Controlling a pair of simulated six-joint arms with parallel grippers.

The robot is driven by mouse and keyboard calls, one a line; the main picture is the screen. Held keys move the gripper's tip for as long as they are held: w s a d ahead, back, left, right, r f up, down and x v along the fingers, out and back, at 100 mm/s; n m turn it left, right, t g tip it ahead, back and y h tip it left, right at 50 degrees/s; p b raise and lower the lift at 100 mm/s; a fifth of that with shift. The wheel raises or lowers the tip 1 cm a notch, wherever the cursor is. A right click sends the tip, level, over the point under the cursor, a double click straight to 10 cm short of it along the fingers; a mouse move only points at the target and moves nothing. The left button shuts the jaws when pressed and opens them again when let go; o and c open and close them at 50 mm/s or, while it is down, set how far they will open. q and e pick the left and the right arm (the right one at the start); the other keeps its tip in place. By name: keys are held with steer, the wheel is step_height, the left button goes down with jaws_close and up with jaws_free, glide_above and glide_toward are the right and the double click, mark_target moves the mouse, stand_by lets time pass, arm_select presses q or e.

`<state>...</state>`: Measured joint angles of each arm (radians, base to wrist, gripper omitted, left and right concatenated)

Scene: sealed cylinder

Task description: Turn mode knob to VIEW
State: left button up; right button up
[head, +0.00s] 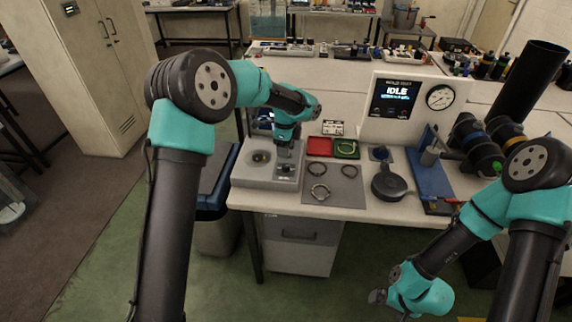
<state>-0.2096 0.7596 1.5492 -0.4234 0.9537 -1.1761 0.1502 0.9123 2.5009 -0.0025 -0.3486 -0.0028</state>
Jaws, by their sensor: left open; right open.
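A grey box (243,172) sits at the left end of the bench, with a round dark and yellow feature (261,157) on its top left. A lighter plate (286,178) is on its right part. My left gripper (286,157) points down over this right part, very close to it. Its jaws are open, but the fingertips are small, and I cannot tell whether they touch anything. I cannot clearly make out the mode knob; the gripper may cover it. The display (396,95) on the white panel reads IDLE. My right gripper (376,297) is open and empty, low in front of the bench.
A grey mat (335,198) with several rings lies right of the box. Behind it are a red tray (319,146) and a green tray (346,149). A dark round-headed tool (388,187) and a blue stand (424,172) are further right. A gauge (440,97) is on the panel.

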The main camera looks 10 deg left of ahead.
mark_target(286, 165)
arm_select(q)
step_height(286, 165, down, 8)
steer(key=shift+f, duration=0.1)
steer(key=shift+c, duration=0.3)
steer(key=c, duration=0.9)
steer(key=shift+o, duration=0.2)
